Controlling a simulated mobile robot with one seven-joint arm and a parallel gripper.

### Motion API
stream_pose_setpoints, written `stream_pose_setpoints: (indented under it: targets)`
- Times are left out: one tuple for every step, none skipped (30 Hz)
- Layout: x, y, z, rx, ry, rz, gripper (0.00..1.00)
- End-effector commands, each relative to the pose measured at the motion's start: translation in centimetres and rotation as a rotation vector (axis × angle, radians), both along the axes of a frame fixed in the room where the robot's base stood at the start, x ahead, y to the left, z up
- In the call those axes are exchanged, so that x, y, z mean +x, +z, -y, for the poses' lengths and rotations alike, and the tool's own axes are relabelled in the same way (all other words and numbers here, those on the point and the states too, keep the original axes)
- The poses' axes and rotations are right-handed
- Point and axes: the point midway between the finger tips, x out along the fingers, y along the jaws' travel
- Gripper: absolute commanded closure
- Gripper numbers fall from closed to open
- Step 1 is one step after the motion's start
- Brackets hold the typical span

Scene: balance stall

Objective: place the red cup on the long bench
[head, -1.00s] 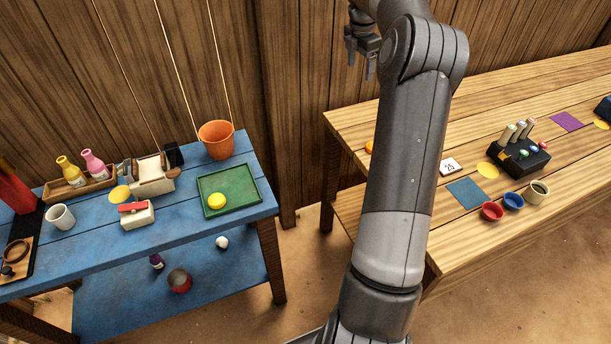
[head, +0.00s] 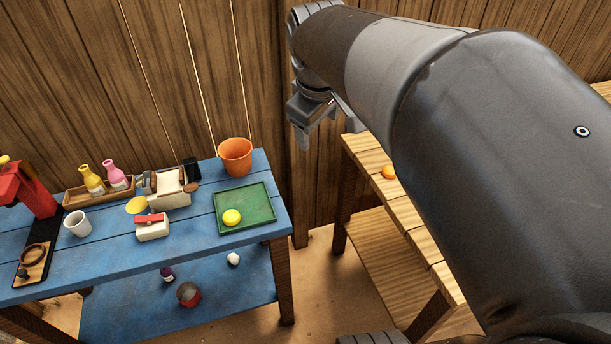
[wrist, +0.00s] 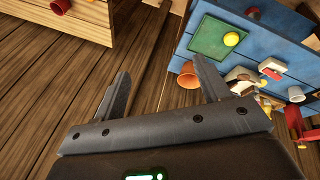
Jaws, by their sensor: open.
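A red cup with a grey inside (head: 188,294) stands on the lower shelf of the blue table in the head view. The long bench (head: 372,157) is the light wooden one at the right, mostly hidden behind my arm. My gripper (head: 325,127) hangs high near the back wall, between the blue table and the bench, well away from the cup. In the wrist view my gripper (wrist: 163,73) is open, with nothing between its fingers. The bench also shows in the wrist view (wrist: 85,25) at upper left.
The blue table (head: 200,258) carries an orange pot (head: 235,157), a green tray (head: 262,205) with a yellow ball (head: 232,217), a white cup (head: 77,224) and bottles. A white ball (head: 233,259) and dark bottle (head: 167,273) lie near the red cup. An orange thing (head: 389,172) is on the bench.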

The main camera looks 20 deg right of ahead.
Motion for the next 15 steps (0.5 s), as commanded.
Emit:
stream_pose_setpoints:
  targets:
    - [-1.9,-0.3,-0.8,0.03,-0.046,0.028,0.31]
    - [-2.9,-0.6,-1.2,0.053,-0.078,0.045,0.31]
    - [-4.2,-1.1,-1.7,0.083,-0.122,0.063,0.31]
    - [-5.2,-1.4,-2.0,0.106,-0.156,0.078,0.31]
    - [-6.1,-1.8,-2.4,0.131,-0.187,0.093,0.31]
    - [-7.3,-2.4,-2.8,0.163,-0.228,0.11,0.31]
    - [-8.2,-2.8,-3.1,0.188,-0.258,0.12,0.31]
    - [-8.9,-3.2,-3.3,0.211,-0.285,0.132,0.31]
    - [-9.9,-3.8,-3.6,0.24,-0.319,0.144,0.31]
    - [-10.5,-4.2,-3.8,0.261,-0.342,0.151,0.31]
    - [-11.0,-4.6,-4.0,0.28,-0.363,0.157,0.31]
    - [-11.7,-5.0,-4.1,0.304,-0.388,0.164,0.31]
    - [-12.0,-5.3,-4.2,0.318,-0.404,0.167,0.31]
    - [-12.4,-5.5,-4.3,0.33,-0.417,0.172,0.31]
    - [-12.7,-5.8,-4.4,0.343,-0.431,0.174,0.31]
